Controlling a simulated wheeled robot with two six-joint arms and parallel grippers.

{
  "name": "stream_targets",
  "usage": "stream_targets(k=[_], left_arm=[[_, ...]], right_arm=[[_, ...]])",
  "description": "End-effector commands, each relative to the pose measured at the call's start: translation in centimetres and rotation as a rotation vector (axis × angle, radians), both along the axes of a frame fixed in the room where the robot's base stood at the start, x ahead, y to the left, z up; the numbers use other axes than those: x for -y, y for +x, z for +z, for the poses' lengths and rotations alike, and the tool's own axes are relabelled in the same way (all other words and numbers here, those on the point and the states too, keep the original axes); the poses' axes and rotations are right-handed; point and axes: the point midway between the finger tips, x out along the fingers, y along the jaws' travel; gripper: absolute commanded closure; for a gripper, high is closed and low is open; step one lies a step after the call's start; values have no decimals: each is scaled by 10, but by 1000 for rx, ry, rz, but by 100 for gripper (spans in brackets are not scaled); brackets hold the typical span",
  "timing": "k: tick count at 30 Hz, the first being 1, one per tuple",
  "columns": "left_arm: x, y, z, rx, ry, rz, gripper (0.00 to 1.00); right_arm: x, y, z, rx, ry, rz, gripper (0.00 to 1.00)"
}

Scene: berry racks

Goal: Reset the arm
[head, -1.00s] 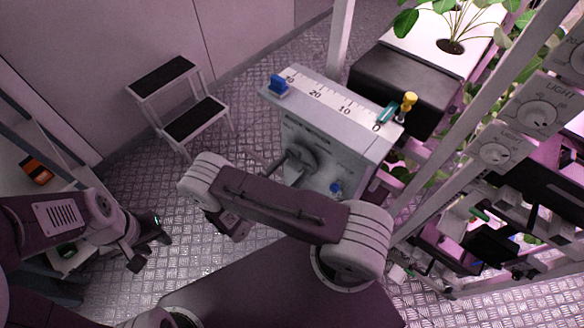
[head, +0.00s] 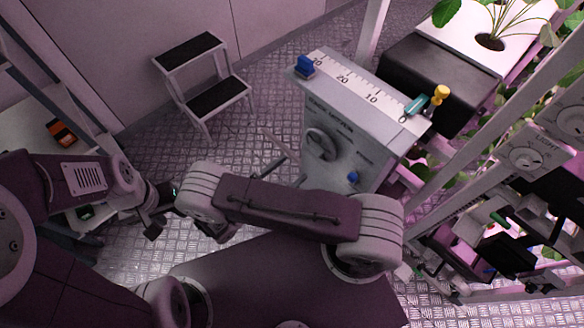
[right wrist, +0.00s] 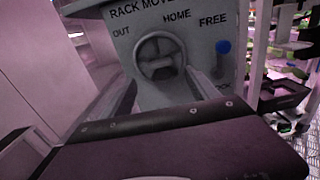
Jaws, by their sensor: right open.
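The grey rack mover box (head: 345,150) has a round handwheel (head: 320,143) on its front. In the right wrist view the handwheel (right wrist: 160,57) sits below the words OUT, HOME and FREE. My right gripper (right wrist: 168,85) is open, with one finger on each side of the handwheel in that view and nothing between them. In the head view my right arm (head: 285,208) is bent across the middle and hides most of its gripper. My left gripper (head: 165,210) is at the left, open and empty above the floor.
A two-step stool (head: 205,85) stands behind on the metal floor. Racks with plants and a LIGHT dial (head: 525,160) fill the right. A shelf with an orange item (head: 62,132) is at left.

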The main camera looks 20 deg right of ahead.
Motion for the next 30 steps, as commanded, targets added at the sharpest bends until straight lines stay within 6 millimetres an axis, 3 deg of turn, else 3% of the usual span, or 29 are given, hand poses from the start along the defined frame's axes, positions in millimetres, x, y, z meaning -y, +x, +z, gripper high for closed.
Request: stream_targets(k=[10, 13, 17, 21, 25, 30], left_arm=[[0, 0, 1, 0, 0, 0, 64], [0, 0, 9, 0, 0, 0, 64], [0, 0, 27, 0, 0, 0, 64], [0, 0, 45, 0, 0, 0, 64], [0, 0, 59, 0, 0, 0, 64], [0, 0, 70, 0, 0, 0, 64]], right_arm=[[2, 0, 2, 0, 10, -12, 31], [18, -8, 16, 2, 111, -138, 31], [48, -42, 45, 53, 436, -511, 31], [47, -77, 74, 240, 849, -918, 31], [34, -79, 106, 531, 1206, -1212, 31], [32, -60, 142, 903, 1501, -1401, 31]])
